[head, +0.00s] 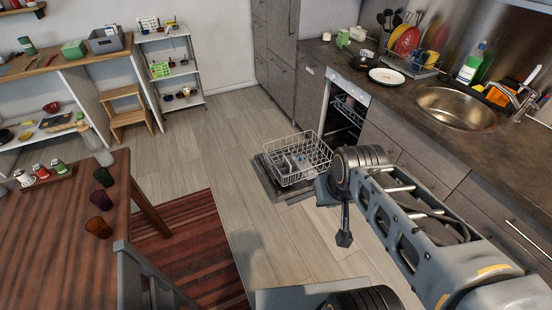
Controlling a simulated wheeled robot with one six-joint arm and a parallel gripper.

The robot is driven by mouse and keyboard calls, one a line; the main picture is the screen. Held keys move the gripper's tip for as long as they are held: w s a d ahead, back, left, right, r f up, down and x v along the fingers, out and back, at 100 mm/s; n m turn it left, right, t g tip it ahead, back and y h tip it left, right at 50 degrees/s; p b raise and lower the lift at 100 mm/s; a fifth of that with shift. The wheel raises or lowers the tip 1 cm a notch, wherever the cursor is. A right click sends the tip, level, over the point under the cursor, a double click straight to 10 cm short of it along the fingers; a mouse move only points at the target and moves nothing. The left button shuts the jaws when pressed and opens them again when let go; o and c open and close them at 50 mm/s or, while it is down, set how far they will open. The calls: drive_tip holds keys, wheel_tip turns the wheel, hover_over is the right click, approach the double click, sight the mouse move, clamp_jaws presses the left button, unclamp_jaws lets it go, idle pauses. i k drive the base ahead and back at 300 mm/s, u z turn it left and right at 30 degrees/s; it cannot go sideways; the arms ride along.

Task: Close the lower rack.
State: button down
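The lower rack (297,158) is a white wire basket, pulled out of the dishwasher over its lowered door (268,178). A grey basket-like piece sits inside the rack. The dishwasher opening (340,125) is dark, and an upper rack (350,108) shows inside it. My gripper (344,239) hangs downward in front of and to the right of the lower rack, apart from it in the picture. Its fingers are small and seen nearly edge-on, so I cannot tell whether they are open. My arm and wrist hide the right end of the door and part of the lower cabinets.
The counter (400,98) with a sink (456,108) runs along the right above grey cabinets. A wooden table (60,220) with cups stands at the left, with a chair (150,285) and a striped rug (190,245). The floor (225,150) left of the door is clear.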

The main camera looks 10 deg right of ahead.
sight(274, 164)
drive_tip(key=u, duration=0.35)
drive_tip(key=i, duration=1.65)
drive_tip(key=u, duration=0.75)
drive_tip(key=i, duration=0.25)
drive_tip(key=u, duration=0.15)
